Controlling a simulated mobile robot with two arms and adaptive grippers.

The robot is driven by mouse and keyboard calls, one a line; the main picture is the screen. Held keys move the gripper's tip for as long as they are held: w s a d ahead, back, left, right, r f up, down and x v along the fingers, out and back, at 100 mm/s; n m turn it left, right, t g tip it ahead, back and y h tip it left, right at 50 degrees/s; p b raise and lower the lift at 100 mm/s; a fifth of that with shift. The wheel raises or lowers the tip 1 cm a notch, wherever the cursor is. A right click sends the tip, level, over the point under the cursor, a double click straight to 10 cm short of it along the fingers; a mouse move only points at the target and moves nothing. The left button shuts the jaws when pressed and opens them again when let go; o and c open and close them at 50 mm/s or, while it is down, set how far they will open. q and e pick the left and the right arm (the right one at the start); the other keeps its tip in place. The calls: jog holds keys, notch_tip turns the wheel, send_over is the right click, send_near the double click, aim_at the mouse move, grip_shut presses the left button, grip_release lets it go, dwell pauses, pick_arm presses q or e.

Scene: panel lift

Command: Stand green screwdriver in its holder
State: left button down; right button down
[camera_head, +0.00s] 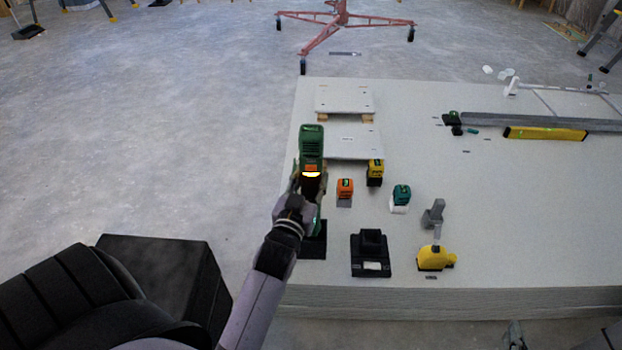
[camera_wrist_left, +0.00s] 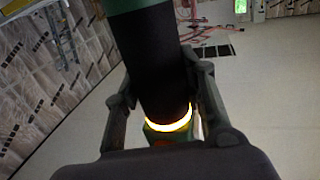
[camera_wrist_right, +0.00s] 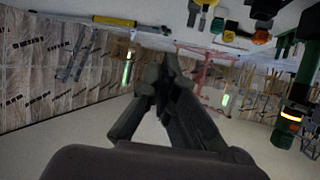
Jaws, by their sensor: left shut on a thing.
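The green screwdriver (camera_head: 311,141) is a green and black power tool with a glowing yellow ring. My left gripper (camera_head: 308,186) is shut around its dark middle. In the left wrist view, the dark body of the screwdriver (camera_wrist_left: 155,65) lies between both fingers. Below it in the head view is a flat black piece (camera_head: 313,247); I cannot tell whether it is the tool's foot or a separate base. A black holder-like block (camera_head: 370,242) with a raised post and white label stands to its right. My right gripper (camera_wrist_right: 164,75) has its fingertips together, with nothing visible between them.
On the pale panel stack (camera_head: 480,270) stand an orange block (camera_head: 345,187), a yellow-black block (camera_head: 375,171), a teal tool (camera_head: 401,195), a grey tool (camera_head: 434,212) and a yellow tool (camera_head: 433,259). A yellow level (camera_head: 545,133) lies farther back. The panel's right middle is clear.

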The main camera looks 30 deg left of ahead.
aim_at(308, 199)
jog(key=shift+s+d+f+g, duration=0.25)
jog(key=shift+s+f+g, duration=0.25)
jog(key=shift+f, duration=0.15)
dwell(0.8)
pick_arm(q)
jog(key=shift+f, duration=0.45)
jog(key=shift+f+b, duration=0.4)
jog(key=shift+f, duration=0.2)
pick_arm(e)
jog(key=shift+w+a+r+t+y, duration=0.1)
jog(key=shift+w+a+r+t, duration=0.1)
jog(key=shift+w+r+t, duration=0.45)
jog(key=shift+w+a+r+t+y, duration=0.1)
jog(key=shift+w+a+r+t, duration=0.2)
jog(key=shift+r, duration=0.6)
jog(key=shift+w+a+r+t+y, duration=0.15)
jog(key=shift+w+r+t, duration=0.15)
jog(key=shift+r+t, duration=0.4)
pick_arm(q)
jog(key=shift+f, duration=0.15)
pick_arm(e)
jog(key=shift+w+a+r, duration=0.1)
jog(key=shift+r, duration=0.2)
